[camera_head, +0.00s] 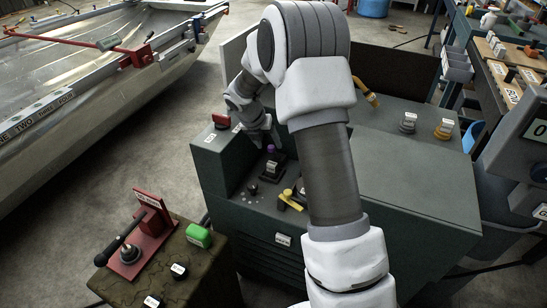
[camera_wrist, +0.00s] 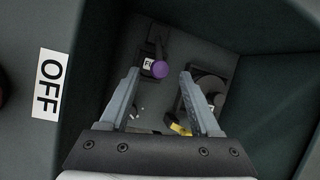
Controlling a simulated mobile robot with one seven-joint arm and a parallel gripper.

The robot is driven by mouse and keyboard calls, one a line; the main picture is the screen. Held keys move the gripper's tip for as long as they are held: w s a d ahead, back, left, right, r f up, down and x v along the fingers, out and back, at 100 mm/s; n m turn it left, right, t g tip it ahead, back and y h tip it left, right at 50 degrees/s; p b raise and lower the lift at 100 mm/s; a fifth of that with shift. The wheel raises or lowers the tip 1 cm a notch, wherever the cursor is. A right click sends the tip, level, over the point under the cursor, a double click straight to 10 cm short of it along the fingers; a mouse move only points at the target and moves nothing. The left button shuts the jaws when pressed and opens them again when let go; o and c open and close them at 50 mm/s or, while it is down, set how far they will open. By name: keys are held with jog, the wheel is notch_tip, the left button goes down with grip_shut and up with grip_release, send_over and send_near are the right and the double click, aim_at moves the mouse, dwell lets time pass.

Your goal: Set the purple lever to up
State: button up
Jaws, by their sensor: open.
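The purple lever shows as a small purple knob (camera_head: 271,149) on a dark base in the recess of the grey-green console (camera_head: 420,200). In the head view my gripper (camera_head: 268,136) hangs just above and behind the lever. I cannot tell whether a finger touches it.
A yellow lever (camera_head: 291,200) stands nearer the console's front, right of the purple one. The recess has dark side walls (camera_wrist: 275,100) close to my gripper. An OFF label (camera_wrist: 50,84) is on the panel to the left. A red lever stand (camera_head: 150,225) is at front left.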

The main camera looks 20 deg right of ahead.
aim_at(274, 153)
jog(key=b+x, duration=0.1)
jog(key=x, duration=0.6)
jog(key=shift+w+f+b, duration=0.1)
jog(key=shift+f+b, duration=0.1)
jog(key=shift+b, duration=0.15)
grip_shut()
dwell(1.0)
